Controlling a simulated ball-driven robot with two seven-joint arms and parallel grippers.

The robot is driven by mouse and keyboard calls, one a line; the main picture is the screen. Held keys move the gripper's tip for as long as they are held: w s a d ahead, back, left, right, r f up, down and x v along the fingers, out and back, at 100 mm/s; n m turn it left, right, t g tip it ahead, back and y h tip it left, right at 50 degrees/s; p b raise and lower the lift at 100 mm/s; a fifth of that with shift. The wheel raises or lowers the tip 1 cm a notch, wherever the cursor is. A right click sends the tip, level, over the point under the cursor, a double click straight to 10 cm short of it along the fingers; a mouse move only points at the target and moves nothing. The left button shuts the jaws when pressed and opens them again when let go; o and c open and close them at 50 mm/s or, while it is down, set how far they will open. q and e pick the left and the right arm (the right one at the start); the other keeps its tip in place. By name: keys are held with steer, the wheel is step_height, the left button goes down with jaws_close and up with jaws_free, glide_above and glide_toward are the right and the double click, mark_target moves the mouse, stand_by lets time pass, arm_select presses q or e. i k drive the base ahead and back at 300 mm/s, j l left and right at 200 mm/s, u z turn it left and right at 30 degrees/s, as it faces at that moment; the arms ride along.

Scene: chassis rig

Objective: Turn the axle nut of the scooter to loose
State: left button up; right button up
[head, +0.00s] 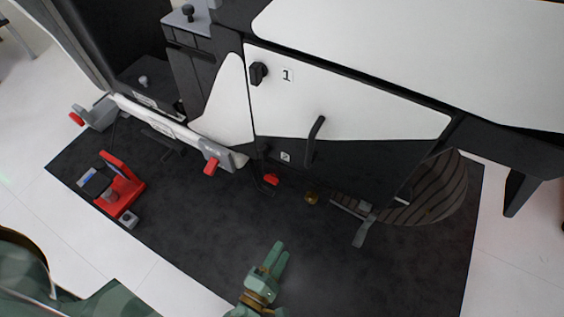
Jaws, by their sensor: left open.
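My left gripper (277,252) is in the lower middle of the head view, over the dark mat (215,235). Its two green fingers point up the picture, slightly apart, with nothing seen between them. No clear scooter shape shows. A small brass-coloured round piece (311,198) shows up and to the right of the fingertips, below the rig's dark lower panel; I cannot tell whether it is the axle nut. A dark striped curved part (435,190), perhaps a wheel, is farther right, partly hidden by the panel. A grey bracket (364,225) is beside it. My right gripper is not in view.
The large white and black rig (345,110) fills the upper picture, with a black knob (258,73) and a bar handle (315,140). Red-tipped grey clamps (215,157) sit along its lower left edge. A red device (120,187) stands left. The mat's near part is clear.

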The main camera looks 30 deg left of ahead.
mark_target(365, 206)
steer(key=k+l, duration=0.45)
steer(key=l, duration=0.25)
steer(key=k+l, duration=0.25)
steer(key=l, duration=0.15)
